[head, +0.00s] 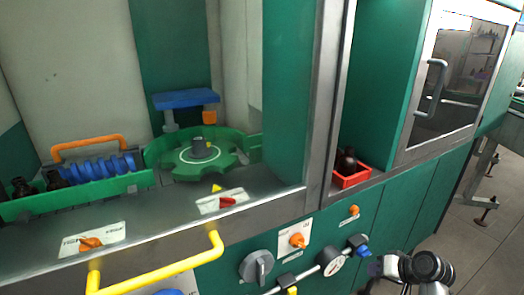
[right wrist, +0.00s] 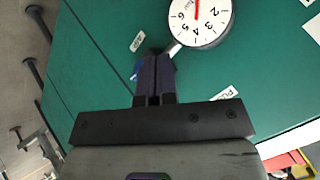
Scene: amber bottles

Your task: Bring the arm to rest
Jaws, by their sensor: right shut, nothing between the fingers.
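My right gripper (head: 375,268) is low at the bottom right of the head view, in front of the green cabinet front. In the right wrist view its two dark fingers (right wrist: 154,70) are together with nothing between them. They point toward the green panel, close below a round white dial gauge (right wrist: 199,20); whether they touch anything there I cannot tell. My left gripper is not in view.
A dark bottle (head: 347,161) sits in a red box (head: 351,178) in the right bay. Dark bottles (head: 54,180) stand in a green trough (head: 110,186) beside a green star wheel (head: 200,160). A yellow handle (head: 160,273), knob (head: 257,266) and gauge (head: 330,262) project from the front.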

